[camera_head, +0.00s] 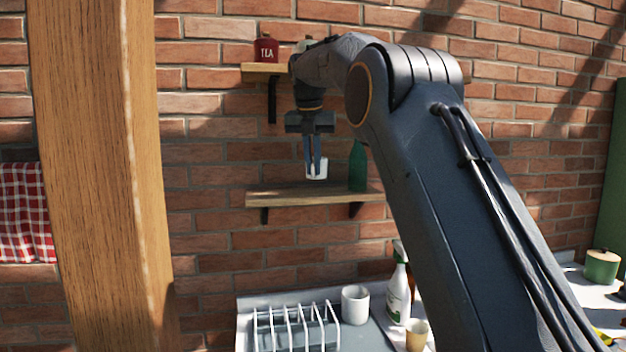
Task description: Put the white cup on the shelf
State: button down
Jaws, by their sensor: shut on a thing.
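My gripper (314,172) points down in front of the brick wall and is shut on a white cup (322,171). The fingers cover part of the cup, which looks upright. The cup is just above the wooden lower shelf (290,197) in the picture; I cannot tell whether its base touches the board. A second white cup (355,304) stands on the counter below, right of the dish rack.
A green bottle (357,166) stands on the lower shelf, right of the held cup. The upper shelf (258,68) holds a red tea tin (266,49). A dish rack (295,328) and spray bottle (398,292) are below. The lower shelf's left part is clear.

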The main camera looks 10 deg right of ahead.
jog(key=shift+f+p, duration=0.85)
jog(key=shift+f, duration=1.05)
jog(key=shift+w+f+p, duration=0.4)
jog(key=shift+f+p, duration=0.1)
jog(key=c, duration=1.9)
grip_release()
jog(key=shift+o, duration=0.2)
jog(key=d+b+v, duration=0.1)
jog(key=b+v, duration=0.1)
jog(key=v, duration=0.5)
jog(key=shift+a+r+b, duration=0.2)
jog(key=shift+a+b, duration=0.1)
jog(key=shift+a, duration=0.25)
jog(key=shift+d, duration=0.1)
